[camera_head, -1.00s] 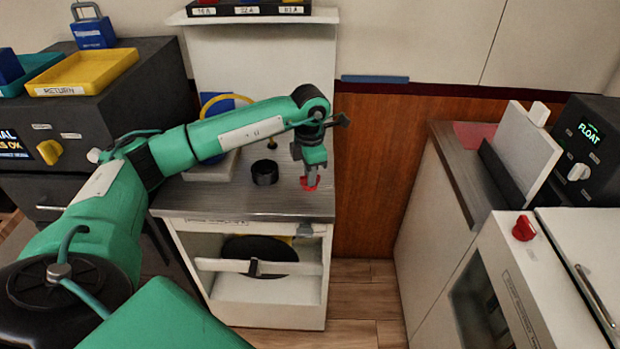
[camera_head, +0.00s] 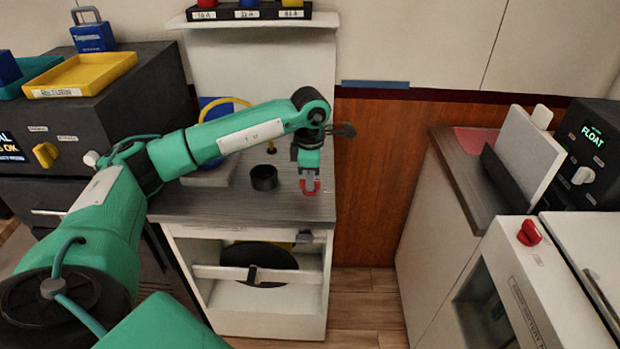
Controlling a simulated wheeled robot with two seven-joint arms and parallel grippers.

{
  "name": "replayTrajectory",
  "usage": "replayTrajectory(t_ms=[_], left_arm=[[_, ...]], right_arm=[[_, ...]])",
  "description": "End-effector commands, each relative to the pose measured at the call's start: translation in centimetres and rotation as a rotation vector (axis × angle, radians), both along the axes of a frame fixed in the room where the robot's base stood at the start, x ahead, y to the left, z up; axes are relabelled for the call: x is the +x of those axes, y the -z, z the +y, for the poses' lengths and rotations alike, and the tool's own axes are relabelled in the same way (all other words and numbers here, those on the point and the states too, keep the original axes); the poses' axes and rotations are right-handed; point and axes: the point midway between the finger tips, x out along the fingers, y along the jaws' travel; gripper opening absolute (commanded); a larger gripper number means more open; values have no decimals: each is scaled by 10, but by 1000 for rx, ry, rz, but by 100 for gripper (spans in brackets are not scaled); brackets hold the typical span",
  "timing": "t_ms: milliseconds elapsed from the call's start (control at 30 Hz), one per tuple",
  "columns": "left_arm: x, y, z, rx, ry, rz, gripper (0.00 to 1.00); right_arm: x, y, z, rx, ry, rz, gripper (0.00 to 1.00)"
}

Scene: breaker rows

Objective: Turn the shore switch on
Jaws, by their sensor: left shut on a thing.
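My right gripper is not in view. No label reading "shore" can be made out. The rotary controls in view are a yellow knob (camera_head: 46,155) on the dark unit at left, a white knob (camera_head: 583,175) on the black unit showing "FLOAT" (camera_head: 593,136), and a red knob (camera_head: 529,232) on the white cabinet at right.
A black cup (camera_head: 264,178) stands on the counter (camera_head: 230,206) left of my gripper. A shelf rack (camera_head: 248,14) holds coloured pieces. Floor (camera_head: 365,295) between the cabinets is clear.

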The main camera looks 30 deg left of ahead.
Motion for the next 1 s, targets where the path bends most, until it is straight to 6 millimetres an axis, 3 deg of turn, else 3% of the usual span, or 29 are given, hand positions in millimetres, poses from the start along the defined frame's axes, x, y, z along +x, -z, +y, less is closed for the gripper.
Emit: replayTrajectory(t_ms=[167,200,300,667,767,1000], left_arm=[[1,-2,1,0,0,-6,0],[1,-2,1,0,0,-6,22],[1,-2,1,0,-1,-4,36],[1,-8,0,0,-1,-4,36],[1,-21,0,0,-1,-4,36],[1,-76,0,0,0,-7,36]], right_arm=[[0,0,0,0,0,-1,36],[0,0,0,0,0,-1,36],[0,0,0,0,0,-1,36],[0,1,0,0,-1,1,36],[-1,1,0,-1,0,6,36],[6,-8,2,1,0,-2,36]])
